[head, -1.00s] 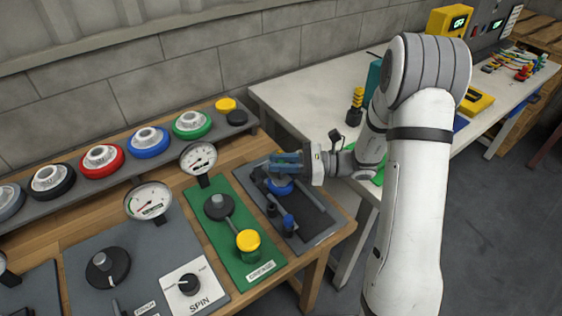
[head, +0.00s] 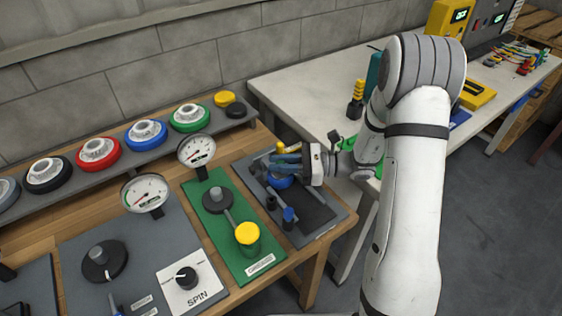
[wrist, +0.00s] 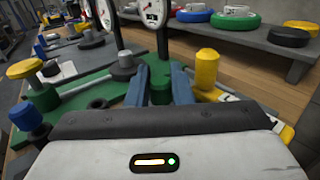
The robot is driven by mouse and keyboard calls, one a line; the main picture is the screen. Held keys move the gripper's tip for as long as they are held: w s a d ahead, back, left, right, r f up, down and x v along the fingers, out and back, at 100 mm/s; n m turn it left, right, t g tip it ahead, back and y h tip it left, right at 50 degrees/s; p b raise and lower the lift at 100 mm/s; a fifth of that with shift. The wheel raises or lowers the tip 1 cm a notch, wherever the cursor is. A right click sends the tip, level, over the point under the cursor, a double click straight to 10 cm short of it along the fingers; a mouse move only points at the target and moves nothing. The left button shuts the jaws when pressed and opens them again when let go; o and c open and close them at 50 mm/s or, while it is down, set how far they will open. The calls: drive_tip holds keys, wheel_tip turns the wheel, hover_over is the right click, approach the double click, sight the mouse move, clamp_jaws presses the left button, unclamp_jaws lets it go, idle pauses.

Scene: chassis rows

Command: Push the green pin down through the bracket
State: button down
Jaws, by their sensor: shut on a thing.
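My gripper (head: 287,162) is low over the grey panel at the right end of the wooden bench, pointing left. In the wrist view its two blue fingers (wrist: 159,86) are closed on a green upright piece (wrist: 160,88), which I take as the green pin. In the head view the fingers hide the pin. A yellow upright piece (wrist: 206,69) stands just right of the fingers in the wrist view; its top also shows behind them in the head view (head: 281,147). I cannot tell whether it belongs to the bracket. How deep the pin sits is hidden.
Left of my gripper is a green panel (head: 214,247) with a yellow-capped post (head: 247,236) and a gauge (head: 197,149). A blue-topped post (head: 289,216) stands in front on the grey panel (head: 319,230). A shelf of coloured wheels (head: 189,117) runs behind.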

drive_tip(key=c, duration=1.2)
unclamp_jaws()
drive_tip(key=shift+f, duration=0.1)
drive_tip(key=d, duration=0.7)
drive_tip(key=shift+s+d, duration=0.15)
drive_tip(key=shift+d, duration=0.25)
